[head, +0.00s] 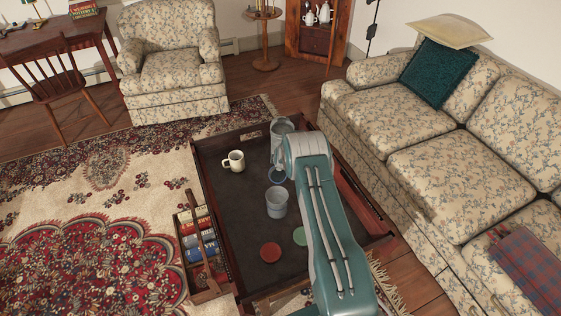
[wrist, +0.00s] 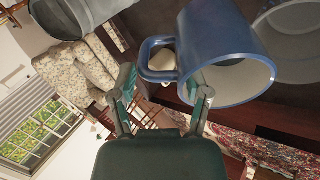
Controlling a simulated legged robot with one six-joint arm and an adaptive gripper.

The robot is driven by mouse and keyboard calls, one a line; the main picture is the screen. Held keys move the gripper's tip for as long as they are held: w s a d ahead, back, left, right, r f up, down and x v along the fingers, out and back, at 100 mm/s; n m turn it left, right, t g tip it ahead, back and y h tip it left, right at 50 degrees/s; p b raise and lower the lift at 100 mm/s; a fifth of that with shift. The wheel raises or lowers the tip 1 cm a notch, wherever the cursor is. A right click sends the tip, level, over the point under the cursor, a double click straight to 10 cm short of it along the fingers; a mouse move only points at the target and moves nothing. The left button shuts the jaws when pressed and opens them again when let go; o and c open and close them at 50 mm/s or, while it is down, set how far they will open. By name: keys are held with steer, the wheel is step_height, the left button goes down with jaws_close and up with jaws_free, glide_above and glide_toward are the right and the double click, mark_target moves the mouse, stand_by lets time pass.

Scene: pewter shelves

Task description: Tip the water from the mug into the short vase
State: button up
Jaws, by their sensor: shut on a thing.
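A blue mug (head: 276,176) is held in my gripper over the table. It also shows large in the wrist view (wrist: 215,40), with its handle between the fingers and its mouth turned to the lower right, so it looks strongly tilted. I see no water in it. My gripper (wrist: 164,78) is shut on the mug; in the head view my arm partly hides it. The short grey vase (head: 276,204) stands upright on the table, just in front of the mug in the head view. I cannot tell whether the mug's rim is directly above it.
A taller grey vessel (head: 282,129) stands behind the mug. A cream mug (head: 234,161) is to the left. A red disc (head: 270,252) and a green disc (head: 299,236) lie in front.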

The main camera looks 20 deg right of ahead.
steer(key=shift+s+a+f+t+h, duration=0.15)
steer(key=shift+s+f+t+h, duration=0.2)
steer(key=shift+t, duration=0.3)
steer(key=shift+s+a+f+t+h, duration=0.15)
steer(key=shift+s+t+h, duration=0.15)
steer(key=shift+t+h, duration=0.25)
steer(key=shift+s+a+r+t+h, duration=0.35)
steer(key=shift+s+r+t, duration=0.2)
steer(key=shift+t, duration=0.4)
steer(key=shift+s+a+r+t+h, duration=0.25)
steer(key=shift+s+r+t+h, duration=0.3)
steer(key=shift+t, duration=0.4)
stand_by(2.2)
steer(key=shift+s+a+r+n+t+h, duration=0.1)
steer(key=shift+s+a+n+t+h, duration=0.3)
steer(key=shift+s+t, duration=0.6)
stand_by(1.7)
